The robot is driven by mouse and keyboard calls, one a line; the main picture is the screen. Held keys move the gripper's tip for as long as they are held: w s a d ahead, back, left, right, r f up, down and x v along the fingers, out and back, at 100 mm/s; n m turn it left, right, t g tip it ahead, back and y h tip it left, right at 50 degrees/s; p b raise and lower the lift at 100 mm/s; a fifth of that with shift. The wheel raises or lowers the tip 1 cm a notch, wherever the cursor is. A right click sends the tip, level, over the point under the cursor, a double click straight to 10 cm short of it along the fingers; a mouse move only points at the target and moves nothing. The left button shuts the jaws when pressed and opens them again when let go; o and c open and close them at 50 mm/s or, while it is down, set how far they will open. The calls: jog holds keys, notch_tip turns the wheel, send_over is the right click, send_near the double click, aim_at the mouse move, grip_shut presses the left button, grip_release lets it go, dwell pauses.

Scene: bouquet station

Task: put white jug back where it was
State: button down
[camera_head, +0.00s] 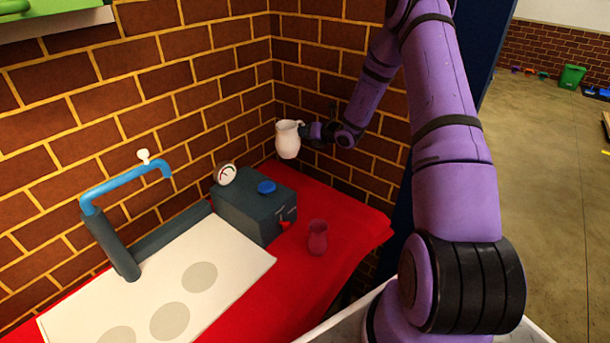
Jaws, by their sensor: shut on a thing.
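The white jug (287,141) is off the table, near the brick corner at the back. It looks upright, with its handle side toward my arm. My gripper (304,132) reaches it from the right and is shut on it, at the handle side. The fingertips are small and partly hidden, so the exact grip is hard to see. The red table (345,212) lies below the jug.
A dark box (254,205) with a gauge (225,174) and a blue knob (266,187) stands left of a dark red vase (317,237). A white board (235,258) with grey circles lies front left, beside a blue-topped pipe (125,180). The table's back right is clear.

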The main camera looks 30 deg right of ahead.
notch_tip(320, 180, down, 18)
dwell(0.7)
jog(key=c, duration=1.1)
grip_release()
jog(key=shift+f, duration=0.15)
jog(key=shift+c, duration=0.2)
